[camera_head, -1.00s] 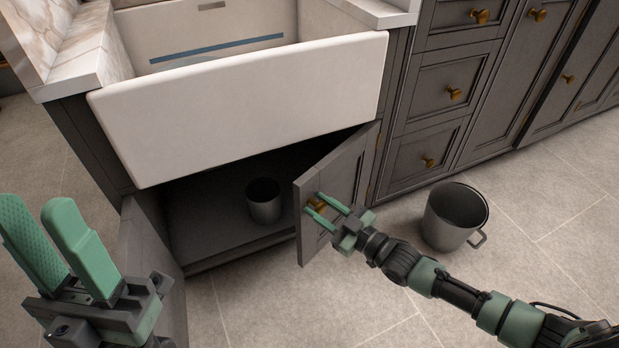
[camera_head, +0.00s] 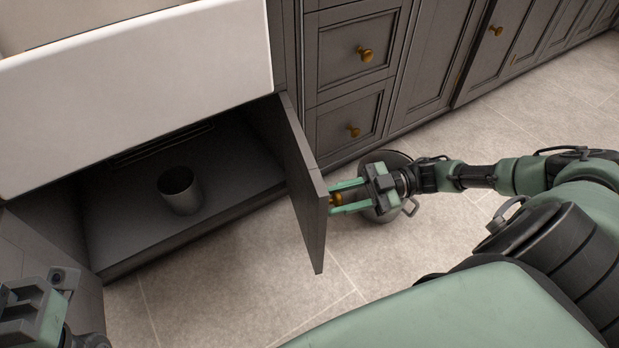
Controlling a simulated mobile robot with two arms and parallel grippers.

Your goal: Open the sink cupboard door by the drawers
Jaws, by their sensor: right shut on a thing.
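The sink cupboard door by the drawers (camera_head: 304,190) stands swung well out from the cabinet, seen nearly edge-on. My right gripper (camera_head: 338,197) is shut on its brass knob (camera_head: 336,199) at the door's outer face. The dark cupboard inside (camera_head: 225,160) is open to view under the white sink (camera_head: 130,85). My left gripper (camera_head: 25,310) is only partly in view at the bottom left corner; its fingertips are cut off or hidden.
A grey pot (camera_head: 180,190) stands on the cupboard floor. A metal bucket (camera_head: 388,208) stands on the tiles behind my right gripper, partly hidden by it. Drawers (camera_head: 345,120) with brass knobs are right of the door. The other sink door (camera_head: 50,265) is open at the left.

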